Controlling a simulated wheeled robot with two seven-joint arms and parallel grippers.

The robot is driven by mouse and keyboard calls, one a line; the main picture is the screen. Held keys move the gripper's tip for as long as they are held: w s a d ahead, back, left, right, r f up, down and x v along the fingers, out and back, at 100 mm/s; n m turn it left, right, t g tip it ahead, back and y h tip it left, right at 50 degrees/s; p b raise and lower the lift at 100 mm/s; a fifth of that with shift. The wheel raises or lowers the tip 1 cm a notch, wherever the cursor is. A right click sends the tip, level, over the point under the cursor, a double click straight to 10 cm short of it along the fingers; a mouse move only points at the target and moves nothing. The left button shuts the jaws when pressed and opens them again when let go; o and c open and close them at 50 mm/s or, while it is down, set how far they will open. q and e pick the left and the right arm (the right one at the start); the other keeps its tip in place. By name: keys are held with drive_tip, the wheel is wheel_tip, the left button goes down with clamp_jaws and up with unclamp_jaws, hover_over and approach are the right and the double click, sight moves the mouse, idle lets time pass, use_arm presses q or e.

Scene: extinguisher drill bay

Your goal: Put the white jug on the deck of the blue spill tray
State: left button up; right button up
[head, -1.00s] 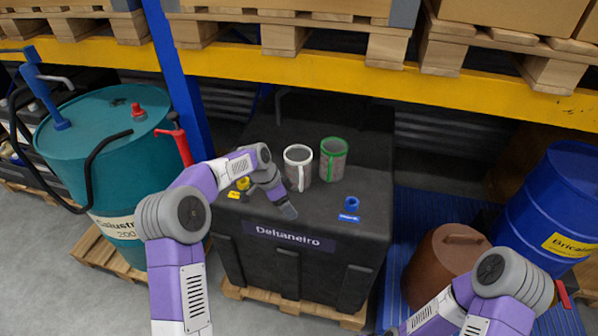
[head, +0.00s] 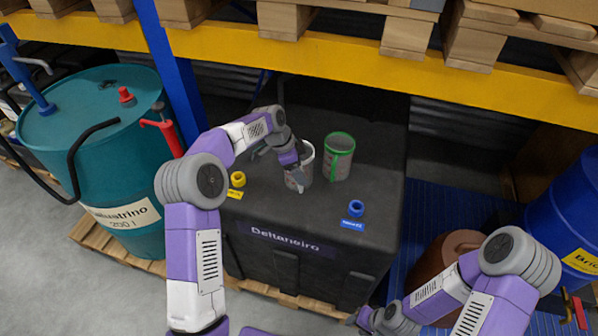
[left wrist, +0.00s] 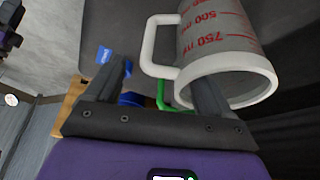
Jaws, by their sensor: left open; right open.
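The white jug (head: 308,165) stands on the black box (head: 372,235), partly hidden behind my left gripper (head: 299,182). In the left wrist view the jug (left wrist: 228,35) shows red volume marks, and its handle points left. My left gripper (left wrist: 162,88) is open there, with the handle and near rim between its fingers; the right finger overlaps the jug's mouth. I cannot tell whether it touches. The blue spill tray (head: 440,212) has a ribbed deck, right of the box. My right gripper (head: 364,318) is at the bottom edge, mostly cut off or hidden.
A green-rimmed jug (head: 338,158) stands close right of the white one. A yellow ring (head: 238,180) and a blue ring (head: 356,208) are on the box. A brown container (head: 436,268) and a blue drum (head: 565,215) occupy the tray side. A yellow shelf beam (head: 330,60) runs behind.

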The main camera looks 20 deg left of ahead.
use_arm(q)
drive_tip(key=shift+w+d+f, duration=0.1)
drive_tip(key=shift+d+f, duration=0.1)
drive_tip(key=shift+f, duration=0.25)
drive_tip(key=shift+r, duration=0.15)
clamp_jaws()
